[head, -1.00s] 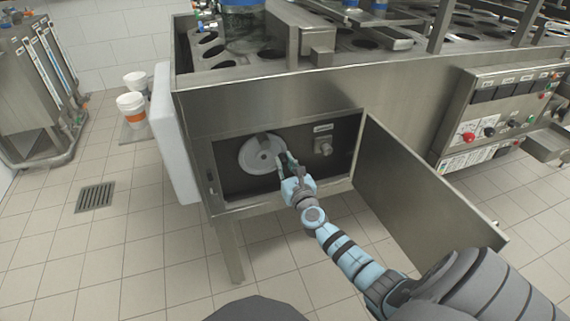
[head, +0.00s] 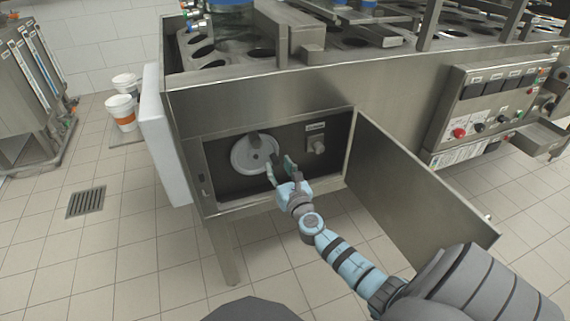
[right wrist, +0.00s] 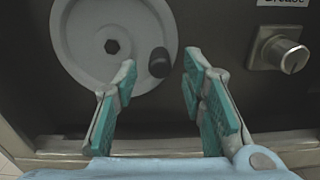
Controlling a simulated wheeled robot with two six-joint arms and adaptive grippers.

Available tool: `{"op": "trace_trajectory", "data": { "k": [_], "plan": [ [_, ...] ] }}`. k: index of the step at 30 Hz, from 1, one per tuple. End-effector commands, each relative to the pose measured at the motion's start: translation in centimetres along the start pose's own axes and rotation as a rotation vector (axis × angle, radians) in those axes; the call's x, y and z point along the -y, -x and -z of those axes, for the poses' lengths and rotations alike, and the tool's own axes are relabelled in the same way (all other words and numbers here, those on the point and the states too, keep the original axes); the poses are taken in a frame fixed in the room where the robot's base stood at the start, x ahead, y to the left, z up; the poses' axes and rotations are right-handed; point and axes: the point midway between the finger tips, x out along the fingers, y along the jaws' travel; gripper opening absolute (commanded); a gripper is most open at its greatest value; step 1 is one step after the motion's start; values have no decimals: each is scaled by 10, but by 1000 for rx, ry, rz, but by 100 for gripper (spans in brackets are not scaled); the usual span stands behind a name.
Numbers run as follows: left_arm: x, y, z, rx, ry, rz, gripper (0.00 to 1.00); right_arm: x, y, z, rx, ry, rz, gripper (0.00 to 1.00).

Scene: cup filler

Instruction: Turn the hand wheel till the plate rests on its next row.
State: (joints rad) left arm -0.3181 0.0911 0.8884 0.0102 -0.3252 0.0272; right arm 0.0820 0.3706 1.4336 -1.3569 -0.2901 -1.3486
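The hand wheel (head: 249,157) is a pale grey disc inside an open compartment in the steel machine's side. In the right wrist view the wheel (right wrist: 82,52) shows a dark hub hole and a dark knob (right wrist: 159,62) near its lower right rim. My right gripper (head: 279,162) is at the wheel's right edge, fingers toward it. In the right wrist view the gripper (right wrist: 160,78) is open, with the knob between and just beyond the fingertips; whether it touches I cannot tell. The plate (head: 350,43) with round holes is on the machine's top. My left gripper is not in view.
A key lock (right wrist: 280,52) sits right of the wheel. The compartment's door (head: 415,185) hangs open to the right of my right arm. A control panel (head: 490,105) is farther right. White buckets (head: 121,108) and a floor drain (head: 86,201) are at the left.

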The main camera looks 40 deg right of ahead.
Motion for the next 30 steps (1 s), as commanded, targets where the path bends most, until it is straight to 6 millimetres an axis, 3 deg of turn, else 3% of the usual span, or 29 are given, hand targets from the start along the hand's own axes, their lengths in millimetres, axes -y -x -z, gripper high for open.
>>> {"op": "trace_trajectory", "data": {
  "k": [6, 12, 30],
  "plan": [
    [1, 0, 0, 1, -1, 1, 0, 0, 62, 2, -4, 1, -2, 38],
    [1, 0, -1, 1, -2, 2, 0, 0, 96, 1, -2, 0, 0, 38],
    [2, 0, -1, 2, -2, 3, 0, 0, 99, 0, -1, 0, 0, 38]
  ]
}}
